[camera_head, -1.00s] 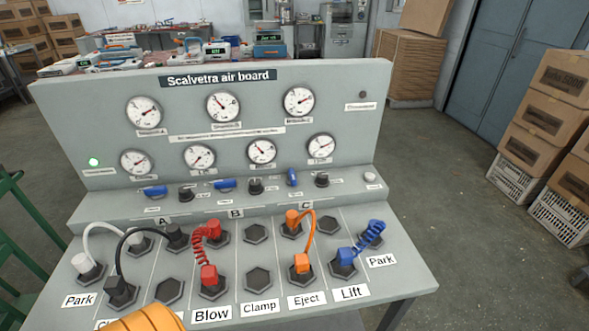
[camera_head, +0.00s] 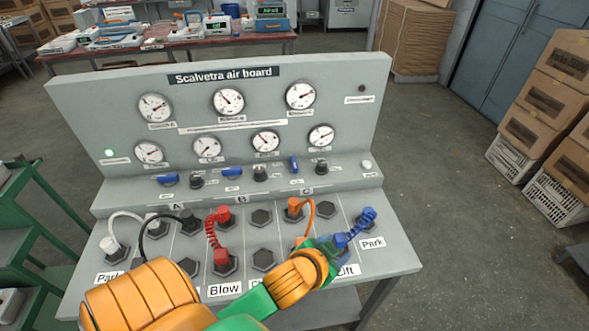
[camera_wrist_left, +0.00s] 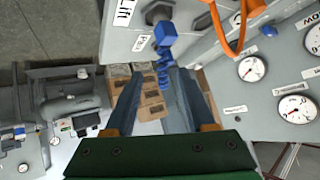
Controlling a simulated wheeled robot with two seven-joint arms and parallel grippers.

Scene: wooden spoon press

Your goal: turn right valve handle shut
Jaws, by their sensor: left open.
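The right valve handle (camera_head: 295,165) is the small blue lever at the right of the ledge on the air board. It points upright, while the left blue handle (camera_head: 168,180) and the middle blue handle (camera_head: 232,172) lie flat. My left gripper (camera_head: 338,243) is over the front right of the board, by the blue Lift plug, below and to the right of the right handle and apart from it. In the left wrist view its fingers (camera_wrist_left: 157,78) are spread with nothing held between them.
A blue coiled hose (camera_head: 361,222) and an orange hose (camera_head: 309,216) stand close to my left gripper. Red, black and white hoses fill the left of the sloped panel. Gauges line the upright board (camera_head: 330,70). Boxes (camera_head: 560,115) stand far right, with open floor between.

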